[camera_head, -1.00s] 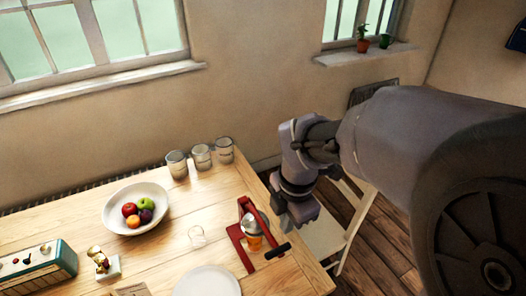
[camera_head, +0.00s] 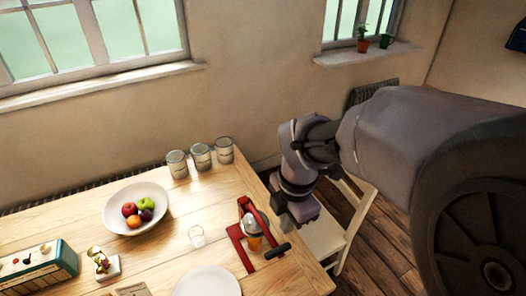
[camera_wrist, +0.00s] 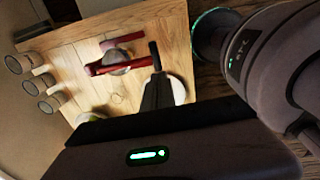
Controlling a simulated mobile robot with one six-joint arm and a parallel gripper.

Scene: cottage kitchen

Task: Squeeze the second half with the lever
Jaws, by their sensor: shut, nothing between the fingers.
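The red lever press (camera_head: 236,236) stands near the right edge of the wooden table, with a metal cup part in its frame and orange colour showing below it (camera_head: 254,243). Its lever ends in a black handle (camera_head: 278,251), low at the press's right front. In the wrist view the press (camera_wrist: 108,68) lies beyond my fingers, with the black handle (camera_wrist: 154,52) close past their tips. My gripper (camera_wrist: 156,78) is shut and empty; in the head view it hangs just right of the press (camera_head: 287,224). I cannot tell whether it touches the lever. No separate fruit half is clearly visible.
A fruit bowl (camera_head: 115,214), several jars (camera_head: 201,157) and a radio (camera_head: 38,266) stand farther off. A chair (camera_head: 345,228) is beyond the table's right edge.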

